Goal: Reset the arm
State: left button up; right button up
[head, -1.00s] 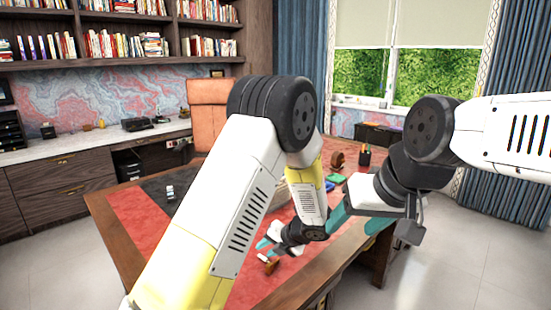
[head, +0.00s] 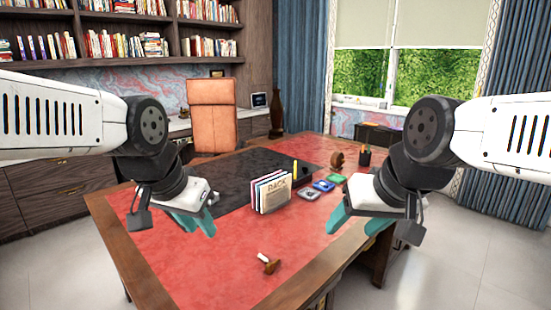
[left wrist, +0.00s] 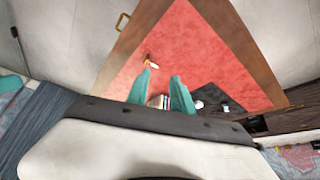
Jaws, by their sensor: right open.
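My left gripper (head: 195,224) hangs above the left part of the desk in the head view, with its teal fingers pointing down. In the left wrist view its two fingers (left wrist: 160,92) are spread apart with nothing between them close by. My right gripper (head: 362,222) is above the right side of the desk, fingers apart and empty. Both arms are bent in similar, roughly mirrored poses. A small brown wooden object with a white part (head: 268,263) lies on the red desk top near the front edge, apart from both grippers; it also shows in the left wrist view (left wrist: 150,63).
The wooden desk (head: 130,255) has a red and black top. An orange chair (head: 213,115) is behind. The front-left red area is clear.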

pick_arm(q)
jog(key=n, duration=0.1)
jog(key=s+r+n, duration=0.1)
jog(key=s+n, duration=0.1)
jog(key=shift+s+d+r+t+h, duration=0.1)
jog(key=shift+d+r+t+h, duration=0.1)
jog(key=shift+d+t+h, duration=0.15)
jog(key=shift+a, duration=0.1)
dwell(0.9)
